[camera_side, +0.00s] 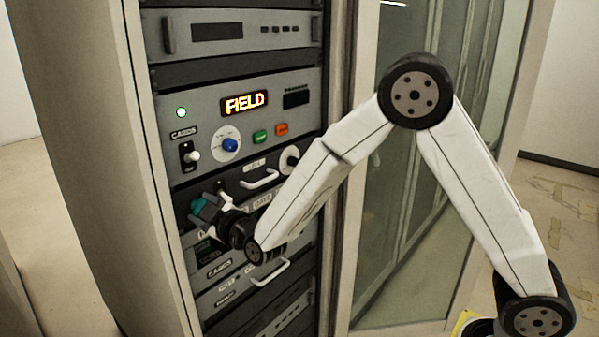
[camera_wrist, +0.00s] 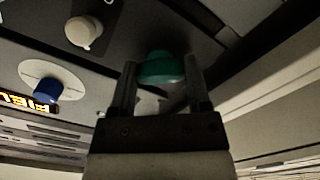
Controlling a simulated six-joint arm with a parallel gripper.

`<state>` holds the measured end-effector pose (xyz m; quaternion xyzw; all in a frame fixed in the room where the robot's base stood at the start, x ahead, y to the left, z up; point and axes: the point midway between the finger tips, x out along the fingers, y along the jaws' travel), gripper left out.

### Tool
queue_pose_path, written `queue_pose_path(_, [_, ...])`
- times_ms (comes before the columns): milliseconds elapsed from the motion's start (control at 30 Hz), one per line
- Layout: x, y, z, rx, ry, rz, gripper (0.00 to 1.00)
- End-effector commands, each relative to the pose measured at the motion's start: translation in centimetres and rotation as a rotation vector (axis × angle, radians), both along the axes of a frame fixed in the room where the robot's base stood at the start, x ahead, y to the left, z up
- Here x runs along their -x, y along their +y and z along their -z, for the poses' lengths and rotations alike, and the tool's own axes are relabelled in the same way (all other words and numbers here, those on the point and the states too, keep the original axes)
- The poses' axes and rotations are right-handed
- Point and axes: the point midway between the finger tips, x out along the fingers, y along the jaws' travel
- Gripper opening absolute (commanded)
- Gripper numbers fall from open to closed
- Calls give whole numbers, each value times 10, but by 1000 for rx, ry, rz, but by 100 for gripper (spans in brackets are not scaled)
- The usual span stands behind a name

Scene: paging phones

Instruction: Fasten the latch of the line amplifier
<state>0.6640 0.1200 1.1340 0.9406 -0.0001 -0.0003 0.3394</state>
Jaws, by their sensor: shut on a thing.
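In the wrist view, the teal knob (camera_wrist: 161,68) sits between the two fingers of my gripper (camera_wrist: 160,80). The line amplifier's front is partly hidden behind my gripper and wrist, and I cannot read its name. Whether the latch is fastened cannot be told.
White handles (camera_side: 260,180) stick out nearby. A glass cabinet door (camera_side: 400,220) stands at the right.

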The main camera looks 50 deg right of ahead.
Motion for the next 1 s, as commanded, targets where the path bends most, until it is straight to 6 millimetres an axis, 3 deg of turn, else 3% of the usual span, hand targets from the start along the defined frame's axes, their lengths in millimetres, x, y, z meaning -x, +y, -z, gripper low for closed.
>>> queue_pose_path(700, [0,0,-1,665,-2,1,3])
queue_pose_path(1000, [0,0,-1,842,-2,-1,3])
